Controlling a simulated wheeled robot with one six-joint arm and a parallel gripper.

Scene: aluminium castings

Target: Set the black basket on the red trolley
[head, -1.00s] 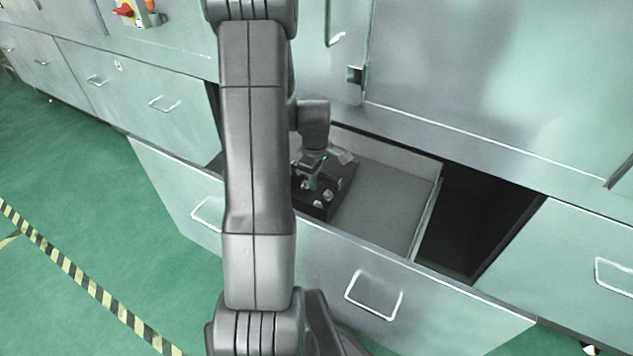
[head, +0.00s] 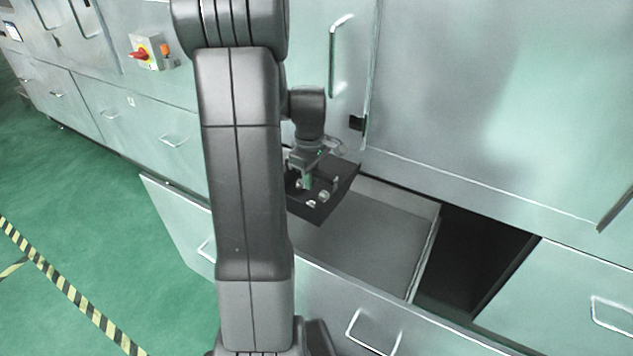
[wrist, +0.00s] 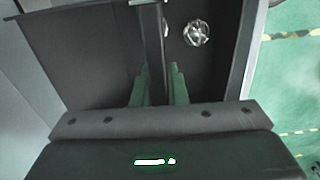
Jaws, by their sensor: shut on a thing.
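The black basket (head: 325,208) hangs from my gripper (head: 306,184) above the open drawer in the head view. It holds several small shiny metal castings. In the wrist view my gripper (wrist: 159,88) is shut on a thin dark upright part of the black basket (wrist: 92,55), between two green fingers. One round metal casting (wrist: 197,33) shows inside it on the right. My arm hides the basket's left part in the head view. No red trolley is in view.
The open drawer (head: 385,235) below the basket looks empty where it shows. A dark gap (head: 470,262) lies to its right. Grey cabinets with handles stand behind. Green floor (head: 95,215) with a striped line (head: 70,290) is at left.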

